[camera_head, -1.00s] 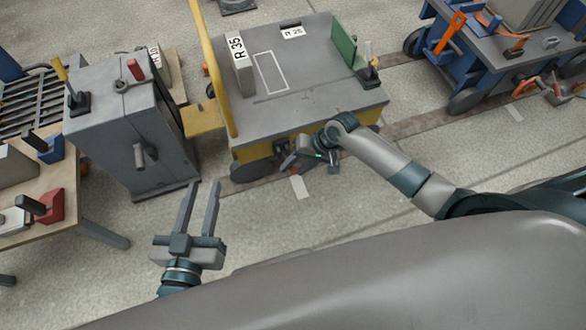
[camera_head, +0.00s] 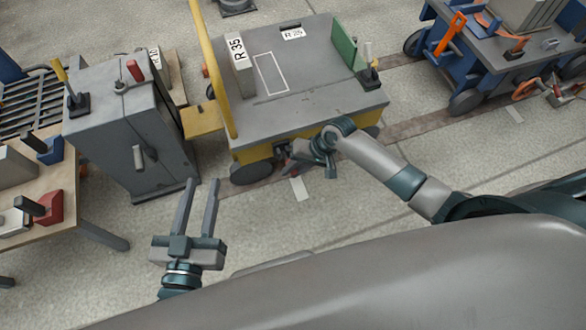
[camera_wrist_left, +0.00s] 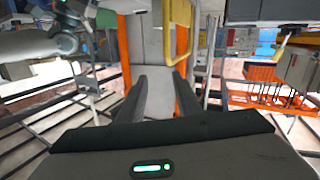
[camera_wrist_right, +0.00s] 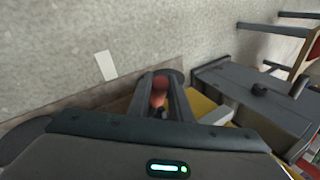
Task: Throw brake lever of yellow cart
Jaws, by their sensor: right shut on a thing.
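The yellow cart (camera_head: 300,103) has a grey deck, a yellow side and a yellow upright frame at its left. The brake lever's red handle (camera_wrist_right: 159,94) shows between the fingers in the right wrist view, low at the cart's near side. My right gripper (camera_head: 292,165) is at the cart's near lower edge, shut on this red handle; in the head view the wrist hides most of the lever. My left gripper (camera_head: 200,186) is open and empty, over the floor left of the cart's near side.
A grey cabinet (camera_head: 125,140) with levers stands left of the cart. A wooden table (camera_head: 75,208) with blue and red items is at the far left. A blue cart (camera_head: 510,65) stands at the right. Clear floor lies in front of the yellow cart.

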